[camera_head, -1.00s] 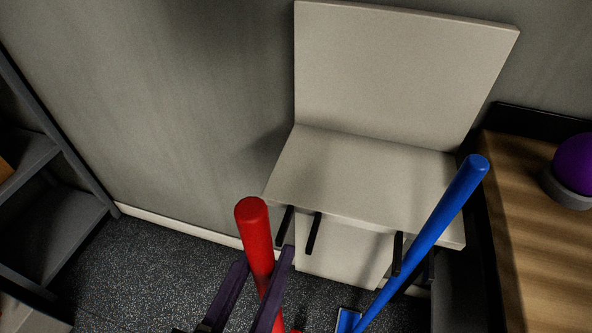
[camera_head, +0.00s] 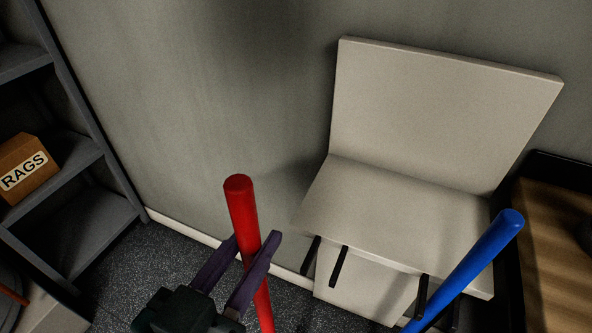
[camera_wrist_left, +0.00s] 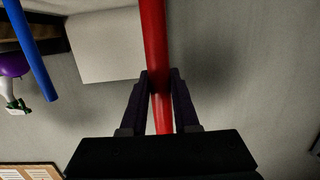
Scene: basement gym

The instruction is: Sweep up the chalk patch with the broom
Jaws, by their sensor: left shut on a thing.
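A red handle (camera_head: 241,205) stands nearly upright between the fingers of my left gripper (camera_head: 243,262), which is shut on it. The handle's lower end runs out of the bottom of the head view, so I cannot see whether it ends in a broom head. In the left wrist view the red handle (camera_wrist_left: 154,45) passes between the fingers (camera_wrist_left: 160,84). A blue handle (camera_head: 470,262) leans at the right, its lower end out of view. No chalk patch shows. My right gripper is not in view.
A pale bench-like unit (camera_head: 395,200) with a tall back stands against the wall. A grey shelf (camera_head: 85,240) with a RAGS box (camera_head: 27,170) is at left, a wooden top (camera_head: 560,240) at right. Dark speckled floor (camera_head: 130,265) shows between.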

